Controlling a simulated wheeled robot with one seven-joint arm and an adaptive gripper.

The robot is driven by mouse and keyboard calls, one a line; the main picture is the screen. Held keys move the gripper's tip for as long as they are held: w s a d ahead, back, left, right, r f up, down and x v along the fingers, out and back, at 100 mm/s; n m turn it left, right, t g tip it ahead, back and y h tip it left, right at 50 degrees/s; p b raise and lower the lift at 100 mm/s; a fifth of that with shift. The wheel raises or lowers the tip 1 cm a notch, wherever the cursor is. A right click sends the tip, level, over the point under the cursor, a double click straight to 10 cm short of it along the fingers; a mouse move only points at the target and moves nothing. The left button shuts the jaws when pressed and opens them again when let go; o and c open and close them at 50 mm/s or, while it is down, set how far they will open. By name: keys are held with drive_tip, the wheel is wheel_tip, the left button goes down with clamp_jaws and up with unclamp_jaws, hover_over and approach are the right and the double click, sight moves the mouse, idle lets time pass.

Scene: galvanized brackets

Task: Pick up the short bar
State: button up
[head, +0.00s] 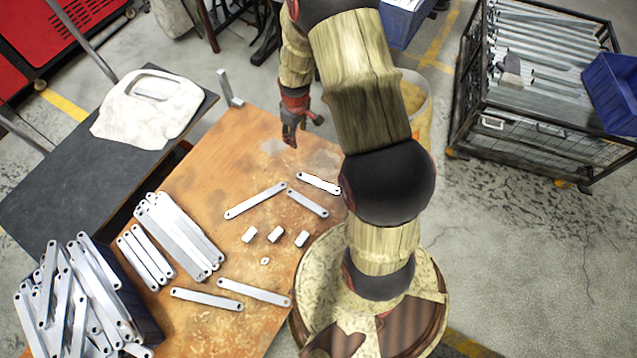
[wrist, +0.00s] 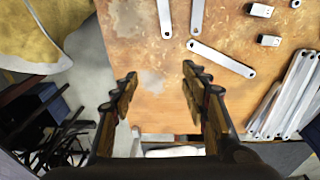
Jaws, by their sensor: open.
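Two short flat metal bars with holed ends lie on the wooden table, close together beside my arm. One short bar (head: 318,183) looks whiter, and its right end is close to my arm's outline; it also shows in the wrist view (wrist: 165,18). The other short bar (head: 308,204) lies just below it and shows in the wrist view (wrist: 197,15). Both are cut by the top edge in the wrist view. I cannot tell which one is meant. My gripper (head: 304,131) is open and empty above the table's far end; its fingers (wrist: 158,80) are apart from the bars.
A longer bar (head: 255,201) lies left of the short ones. Small metal blocks (head: 275,234), a nut (head: 265,261) and more long bars (head: 254,292) lie nearer. Stacked bars (head: 180,236) and a heaped bin (head: 140,306) stand left. The table's far area is clear.

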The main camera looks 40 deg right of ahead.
drive_tip(key=s+d+f+g, duration=0.1)
drive_tip(key=s+f, duration=0.1)
drive_tip(key=f, duration=0.5)
drive_tip(key=s+d+f, duration=0.2)
drive_tip(key=f, duration=0.4)
drive_tip(key=n, duration=0.1)
hover_over(318, 183)
drive_tip(key=shift+g+y, duration=0.3)
drive_tip(key=f, duration=1)
drive_tip(key=shift+s+d+f, duration=0.2)
drive_tip(key=shift+s+f, duration=0.05)
drive_tip(key=shift+f, duration=0.15)
drive_tip(key=shift+w+f+b, duration=0.2)
drive_tip(key=shift+f+b, duration=1)
drive_tip(key=shift+f, duration=1.5)
drive_tip(key=shift+a, duration=0.1)
drive_tip(key=shift+r, duration=0.1)
drive_tip(key=shift+c, duration=0.6)
clamp_jaws()
